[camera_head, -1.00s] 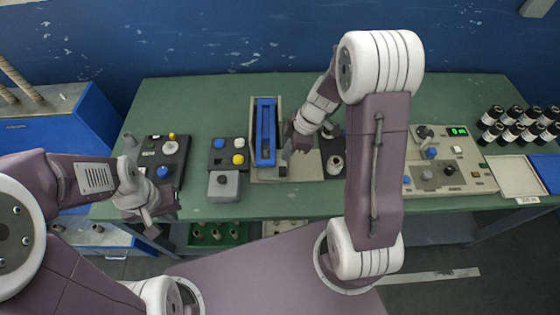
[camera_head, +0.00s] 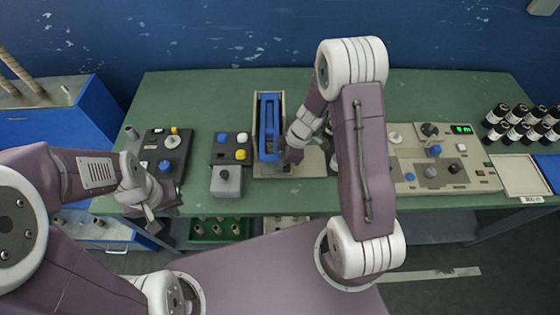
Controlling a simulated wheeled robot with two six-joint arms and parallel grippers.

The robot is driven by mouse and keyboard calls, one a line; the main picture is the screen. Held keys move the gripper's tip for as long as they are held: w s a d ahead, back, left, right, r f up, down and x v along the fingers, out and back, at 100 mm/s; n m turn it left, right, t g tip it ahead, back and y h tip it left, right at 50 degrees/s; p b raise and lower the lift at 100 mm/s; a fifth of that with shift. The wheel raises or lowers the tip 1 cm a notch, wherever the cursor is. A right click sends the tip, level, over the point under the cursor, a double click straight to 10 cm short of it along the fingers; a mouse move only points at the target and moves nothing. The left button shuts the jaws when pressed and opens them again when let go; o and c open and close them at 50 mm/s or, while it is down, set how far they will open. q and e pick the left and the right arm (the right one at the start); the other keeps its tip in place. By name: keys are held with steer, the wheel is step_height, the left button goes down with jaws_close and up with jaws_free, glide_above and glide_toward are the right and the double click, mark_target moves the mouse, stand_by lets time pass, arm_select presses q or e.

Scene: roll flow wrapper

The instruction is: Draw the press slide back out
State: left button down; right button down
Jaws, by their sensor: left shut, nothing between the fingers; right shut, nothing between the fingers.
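The press is a beige frame (camera_head: 282,105) on the green table, with a long blue slide (camera_head: 262,128) inside it. My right gripper (camera_head: 290,157) is shut and empty. It is at the front right end of the blue slide, low over the beige base; whether it touches the slide cannot be told. The front end of the slide is partly hidden by this gripper. My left gripper (camera_head: 153,222) is shut and empty at the table's front left edge, away from the press.
A black button panel (camera_head: 165,152) is at left, and a button box (camera_head: 231,148) with a grey block (camera_head: 226,181) is left of the press. A beige control panel (camera_head: 445,165), tray (camera_head: 521,177) and several dark bottles (camera_head: 510,122) are at right. The back of the table is clear.

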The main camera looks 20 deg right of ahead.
steer(key=d+b, duration=0.2)
steer(key=s+d+f, duration=0.1)
steer(key=d, duration=0.1)
steer(key=shift+b, duration=0.4)
steer(key=d+b, duration=0.1)
steer(key=d, duration=0.1)
steer(key=s+d+b, duration=0.1)
steer(key=d, duration=0.2)
steer(key=s+d, duration=0.1)
steer(key=d, duration=0.1)
steer(key=shift+s+d+r+b, duration=0.15)
steer(key=shift+d+r+b, duration=0.15)
steer(key=shift+d+b, duration=0.1)
steer(key=shift+d, duration=0.2)
steer(key=shift+r, duration=0.15)
steer(key=shift+a, duration=0.1)
